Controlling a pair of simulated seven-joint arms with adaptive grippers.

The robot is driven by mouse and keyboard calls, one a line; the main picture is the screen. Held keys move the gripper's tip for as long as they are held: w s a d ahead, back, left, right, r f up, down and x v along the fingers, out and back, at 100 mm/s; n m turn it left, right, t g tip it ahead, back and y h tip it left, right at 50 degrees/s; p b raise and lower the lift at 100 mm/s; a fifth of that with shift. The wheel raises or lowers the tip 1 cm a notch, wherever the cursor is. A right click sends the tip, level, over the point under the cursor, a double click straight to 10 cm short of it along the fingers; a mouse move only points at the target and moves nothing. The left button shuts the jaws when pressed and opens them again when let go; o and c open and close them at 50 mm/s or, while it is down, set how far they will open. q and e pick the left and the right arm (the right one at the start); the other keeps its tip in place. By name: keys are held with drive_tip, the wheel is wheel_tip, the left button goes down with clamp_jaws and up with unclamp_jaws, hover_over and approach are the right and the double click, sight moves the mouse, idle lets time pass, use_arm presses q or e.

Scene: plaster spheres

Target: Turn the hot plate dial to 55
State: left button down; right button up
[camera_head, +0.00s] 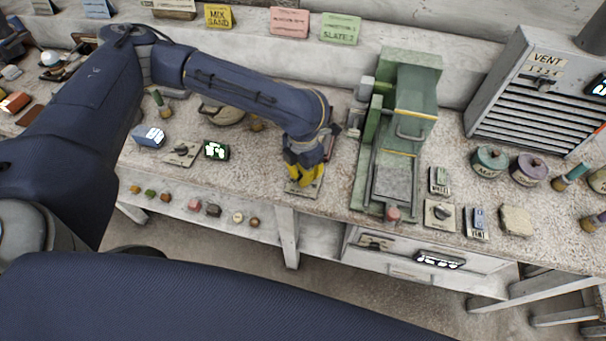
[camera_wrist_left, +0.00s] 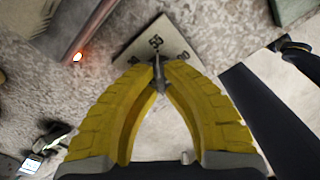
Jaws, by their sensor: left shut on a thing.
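The hot plate dial is a small knob (camera_wrist_left: 158,72) on a pale square plate (camera_wrist_left: 151,45), with 55 printed at the middle of the plate's far side. Smaller numbers beside it are partly hidden by the fingers. My left gripper (camera_wrist_left: 160,80) has its yellow fingertips closed around the knob. The knob's thin pointer reaches up toward the 55; I cannot tell whether it lines up exactly. In the head view my left gripper (camera_head: 304,180) points down onto the plate near the bench's front edge and hides the knob. My right gripper is not in view.
A green press (camera_head: 405,120) stands just right of my left gripper. To its left lie another dial plate (camera_head: 181,154) and a green-framed display (camera_head: 216,150). A lit orange lamp (camera_wrist_left: 78,57) shows beside the dial. Small switches and jars stand farther right.

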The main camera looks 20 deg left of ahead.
use_arm(q)
drive_tip(key=c, duration=1.5)
unclamp_jaws()
wheel_tip(320, 180, up, 12)
